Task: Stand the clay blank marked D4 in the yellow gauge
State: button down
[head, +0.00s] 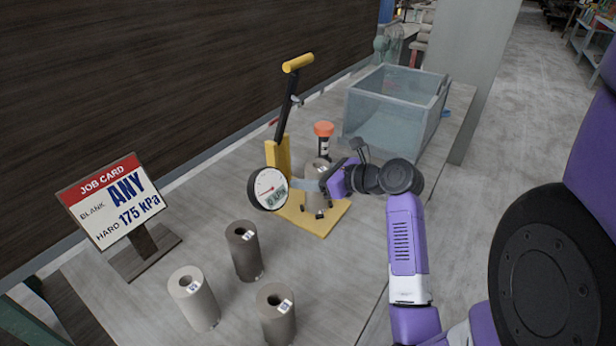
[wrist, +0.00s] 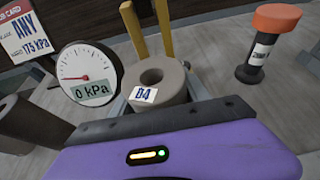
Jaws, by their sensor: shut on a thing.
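The clay blank marked D4 (head: 315,201) is a grey-brown hollow cylinder, upright over the base of the yellow gauge (head: 337,216). I cannot tell for sure whether its bottom rests on the base. In the wrist view the blank (wrist: 172,77) shows its hole and D4 label, in front of the yellow posts (wrist: 166,30). My gripper (head: 326,184) is shut on the blank from the right, at its upper part. The round dial (wrist: 87,72) reads 0 kPa. The gauge's lever (head: 287,100) is raised, with a yellow handle on top.
Three other hollow blanks stand at the front: a pale one (head: 196,302), a dark one (head: 246,255) and a grey-brown one (head: 277,318). A job card (head: 112,200) at left reads ANY, 175 kPa. An orange-capped container (head: 323,130) and a clear bin (head: 388,125) stand behind.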

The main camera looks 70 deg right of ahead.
jog(key=c, duration=0.5)
grip_release()
jog(key=shift+f, duration=0.15)
jog(key=shift+s+r, duration=0.1)
jog(key=shift+r, duration=0.1)
jog(key=p+v, duration=0.1)
jog(key=v, duration=1)
jog(key=shift+s+a+r, duration=0.1)
jog(key=shift+s+a, duration=0.05)
jog(key=shift+s, duration=0.25)
